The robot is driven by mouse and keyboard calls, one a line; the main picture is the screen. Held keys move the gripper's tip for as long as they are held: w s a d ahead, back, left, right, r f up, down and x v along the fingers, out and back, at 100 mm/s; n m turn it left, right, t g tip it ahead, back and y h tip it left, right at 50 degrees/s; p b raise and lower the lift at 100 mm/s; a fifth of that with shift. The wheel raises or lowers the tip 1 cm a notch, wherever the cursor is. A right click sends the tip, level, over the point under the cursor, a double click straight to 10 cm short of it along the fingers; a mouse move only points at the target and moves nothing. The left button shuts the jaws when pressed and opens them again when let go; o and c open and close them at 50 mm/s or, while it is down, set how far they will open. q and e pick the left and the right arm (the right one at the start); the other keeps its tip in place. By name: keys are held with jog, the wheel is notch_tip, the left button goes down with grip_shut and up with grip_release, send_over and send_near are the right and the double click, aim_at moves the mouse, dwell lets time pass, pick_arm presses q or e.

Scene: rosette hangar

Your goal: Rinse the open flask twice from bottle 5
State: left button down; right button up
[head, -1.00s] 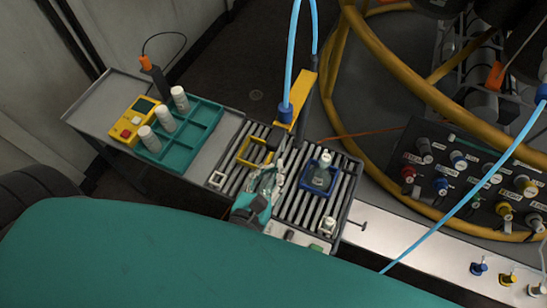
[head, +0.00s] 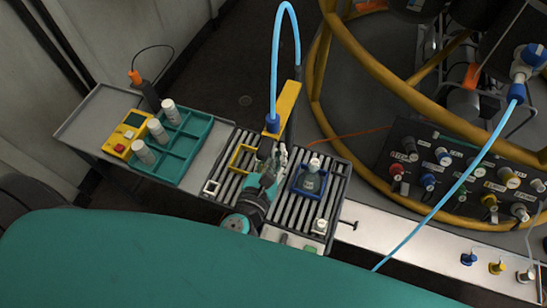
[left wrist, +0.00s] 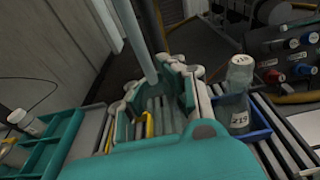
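A greyish flask (head: 310,184) stands upright in a blue square holder (head: 296,188) on the slatted tray. In the left wrist view the flask (left wrist: 236,108) shows at right, with a label and a pale top. I cannot tell whether its mouth is open. Three white-capped bottles (head: 157,131) stand in the teal rack (head: 190,153) at left; their numbers are unreadable, so I cannot tell which is bottle 5. My left gripper (head: 275,158) is over the tray, left of the flask, apart from it. Its fingers (left wrist: 162,90) look spread and empty. My right gripper is out of view.
A yellow bracket (head: 286,103) with a blue hose (head: 275,65) rises just behind my left gripper. A yellow frame (head: 240,160) and a small white item (head: 320,227) are on the tray. A connector panel (head: 455,170) and yellow rails (head: 375,62) are at right.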

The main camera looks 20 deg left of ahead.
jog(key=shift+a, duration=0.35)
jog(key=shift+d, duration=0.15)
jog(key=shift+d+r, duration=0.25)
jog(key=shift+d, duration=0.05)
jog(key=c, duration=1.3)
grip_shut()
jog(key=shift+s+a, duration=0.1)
